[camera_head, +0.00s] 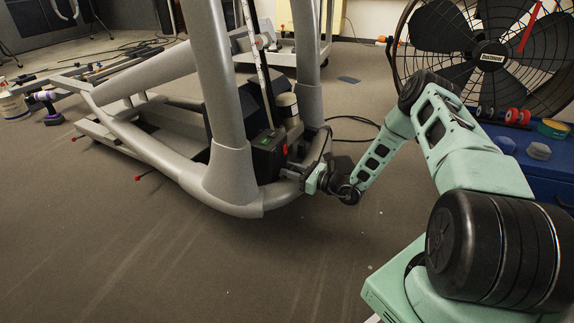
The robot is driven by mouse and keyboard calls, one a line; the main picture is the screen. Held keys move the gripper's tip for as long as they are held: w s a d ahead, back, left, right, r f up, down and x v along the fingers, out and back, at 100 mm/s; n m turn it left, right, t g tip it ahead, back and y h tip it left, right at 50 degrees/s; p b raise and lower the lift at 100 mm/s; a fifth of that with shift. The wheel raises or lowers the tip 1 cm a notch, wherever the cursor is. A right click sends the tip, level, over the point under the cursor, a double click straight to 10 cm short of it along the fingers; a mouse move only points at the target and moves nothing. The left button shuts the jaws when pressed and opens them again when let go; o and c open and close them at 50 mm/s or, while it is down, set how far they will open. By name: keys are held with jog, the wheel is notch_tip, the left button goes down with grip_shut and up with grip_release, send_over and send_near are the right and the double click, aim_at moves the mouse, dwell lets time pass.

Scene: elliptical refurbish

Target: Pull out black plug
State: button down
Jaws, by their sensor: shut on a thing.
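The grey elliptical machine frame (232,168) stands on the floor in the middle. A black box (267,157) with a small green spot sits inside its front frame. My gripper (296,170) is at the front of the machine, beside the black box, reached from the right by my green arm. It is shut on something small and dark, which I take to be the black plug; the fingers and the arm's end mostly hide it. I cannot tell whether the plug is in or out of its socket.
A large black fan (491,57) stands at the right, above a blue box (543,165). A dark cable (352,119) curls on the floor behind my gripper. A cordless drill (47,105) lies at the far left. The floor in front is clear.

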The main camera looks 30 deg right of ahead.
jog(key=shift+s+f, duration=0.1)
jog(key=shift+s, duration=0.1)
jog(key=c, duration=1.1)
grip_release()
jog(key=shift+d, duration=0.1)
jog(key=shift+p+v, duration=3.4)
jog(key=shift+v, duration=5.3)
